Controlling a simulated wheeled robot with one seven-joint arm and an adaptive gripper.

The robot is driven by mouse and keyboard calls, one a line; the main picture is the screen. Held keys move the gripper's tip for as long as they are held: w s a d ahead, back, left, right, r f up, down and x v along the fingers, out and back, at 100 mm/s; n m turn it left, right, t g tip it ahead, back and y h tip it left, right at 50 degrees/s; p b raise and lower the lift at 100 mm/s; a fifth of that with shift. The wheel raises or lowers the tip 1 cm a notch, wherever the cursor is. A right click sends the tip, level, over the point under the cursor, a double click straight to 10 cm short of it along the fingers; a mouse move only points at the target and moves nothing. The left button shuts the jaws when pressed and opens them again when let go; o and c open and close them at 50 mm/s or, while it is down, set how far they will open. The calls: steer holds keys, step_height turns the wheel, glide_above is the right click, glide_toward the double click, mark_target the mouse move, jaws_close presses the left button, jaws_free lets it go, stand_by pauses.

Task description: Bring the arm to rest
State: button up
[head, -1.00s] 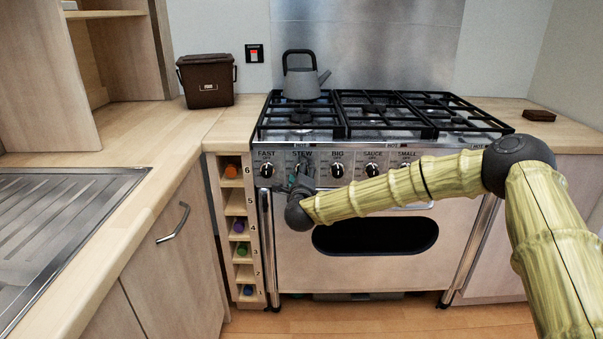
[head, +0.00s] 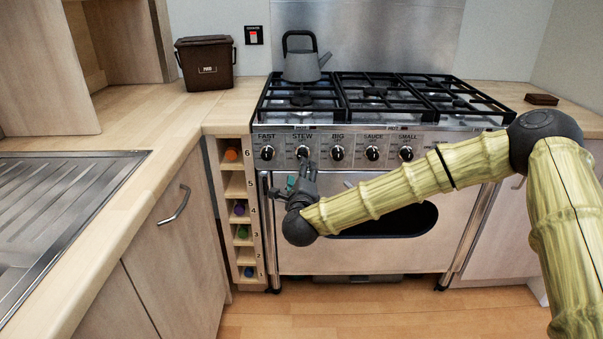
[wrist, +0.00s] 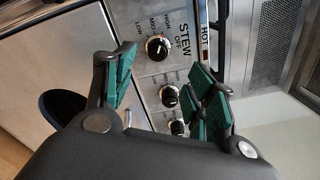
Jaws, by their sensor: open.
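My gripper (head: 303,176) is in front of the cooker, just below the STEW knob (head: 303,153) in the head view. In the wrist view its green-padded fingers (wrist: 165,95) are spread apart with nothing between them. The STEW knob (wrist: 157,48) shows beyond and between the fingers, apart from them, with its markings LOW, MID, HIGH and OFF around it. My arm reaches in from the right of the head view, across the oven door (head: 330,258), and hides part of its dark window.
A grey kettle (head: 302,66) stands on the back left of the hob (head: 345,117). A bottle rack (head: 247,268) stands left of the cooker. A brown bin (head: 206,66) sits on the left counter. Other knobs, such as BIG (head: 337,153), line the panel. Floor shows below.

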steer(key=s+a+f+n+g+y, duration=0.1)
steer(key=s+f+n, duration=0.25)
steer(key=f, duration=0.35)
steer(key=s+a+f+n+g+y, duration=0.1)
steer(key=s+f+n+g+y, duration=0.2)
steer(key=f, duration=0.4)
steer(key=s+d+f+n+g, duration=0.4)
steer(key=s+f+n, duration=0.1)
steer(key=s+f, duration=0.8)
steer(key=s+d+f+n+g, duration=0.4)
steer(key=s+d+f+n, duration=0.15)
steer(key=s+f, duration=0.75)
steer(key=s+d+f+n+g+h, duration=0.1)
steer(key=s+d+n+g+h, duration=0.15)
steer(key=s+d, duration=0.75)
steer(key=s+d+f+n+g+h, duration=0.2)
steer(key=s+d+n+g, duration=0.3)
steer(key=s, duration=0.9)
step_height(320, 180, up, 19)
steer(key=t+p, duration=0.1)
steer(key=p, duration=1.7)
steer(key=shift+w+d+m+p, duration=0.25)
steer(key=shift+w+m+p, duration=0.1)
steer(key=shift+m+p, duration=0.1)
